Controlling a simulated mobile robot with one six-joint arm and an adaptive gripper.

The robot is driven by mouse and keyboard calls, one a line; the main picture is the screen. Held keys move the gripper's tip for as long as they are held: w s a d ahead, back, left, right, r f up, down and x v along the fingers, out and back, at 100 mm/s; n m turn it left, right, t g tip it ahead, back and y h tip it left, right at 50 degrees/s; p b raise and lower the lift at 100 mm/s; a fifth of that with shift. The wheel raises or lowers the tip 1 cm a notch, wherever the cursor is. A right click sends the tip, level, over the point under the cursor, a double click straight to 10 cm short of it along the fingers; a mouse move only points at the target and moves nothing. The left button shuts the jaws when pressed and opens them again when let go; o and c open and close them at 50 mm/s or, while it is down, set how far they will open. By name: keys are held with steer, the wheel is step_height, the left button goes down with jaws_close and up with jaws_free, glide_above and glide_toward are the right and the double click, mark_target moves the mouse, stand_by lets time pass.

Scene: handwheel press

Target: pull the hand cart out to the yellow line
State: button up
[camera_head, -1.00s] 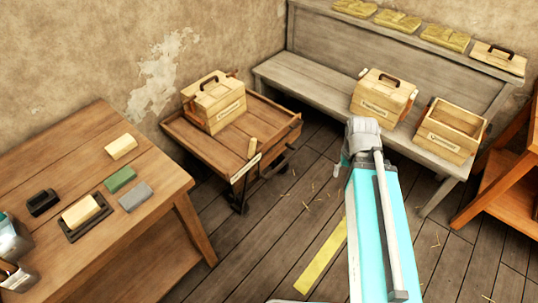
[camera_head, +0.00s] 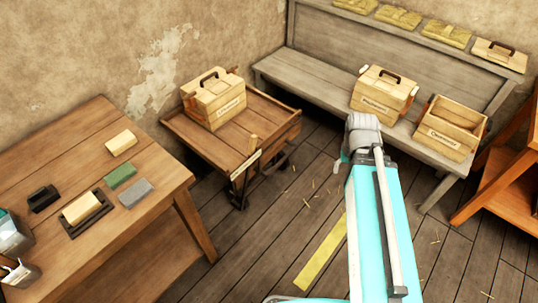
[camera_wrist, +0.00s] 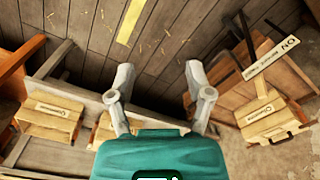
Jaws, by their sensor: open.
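The hand cart (camera_head: 200,141) is a low wooden flatbed on dark wheels, standing near the wall left of centre in the head view. A lidded wooden box (camera_head: 213,100) sits on it, and a pale label strip (camera_head: 245,164) is on its front edge. In the wrist view the cart (camera_wrist: 226,79) is at the right. The yellow line (camera_head: 322,255) lies on the floor in front of the cart, apart from it; it also shows in the wrist view (camera_wrist: 131,20). My gripper (camera_wrist: 160,76) is open and empty, apart from the cart. Its fingers are not clear in the head view.
A grey bench (camera_head: 325,87) at the back holds a lidded box (camera_head: 382,93) and an open box (camera_head: 450,127). A wooden table (camera_head: 160,180) with blocks stands left of the cart. An orange-brown stand (camera_head: 505,180) is at the right. The floor between is clear except for straw.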

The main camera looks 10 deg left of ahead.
steer(key=shift+w+f, duration=0.1)
steer(key=m+t+y+b, duration=0.15)
steer(key=m+b, duration=0.55)
steer(key=b, duration=2.6)
glide_above(280, 161)
steer(key=s+d, duration=0.2)
steer(key=d, duration=0.1)
step_height(280, 161, down, 33)
steer(key=shift+w+a, duration=0.2)
steer(key=shift+a, duration=0.05)
steer(key=shift+b, duration=0.3)
steer(key=f+b, duration=0.4)
steer(key=w+a+f+b, duration=0.1)
steer(key=f+b, duration=0.4)
steer(key=a+f+b, duration=0.1)
steer(key=f+b, duration=0.3)
steer(key=shift+w+a+f, duration=0.1)
steer(key=shift+w+f, duration=0.1)
steer(key=shift+c, duration=0.3)
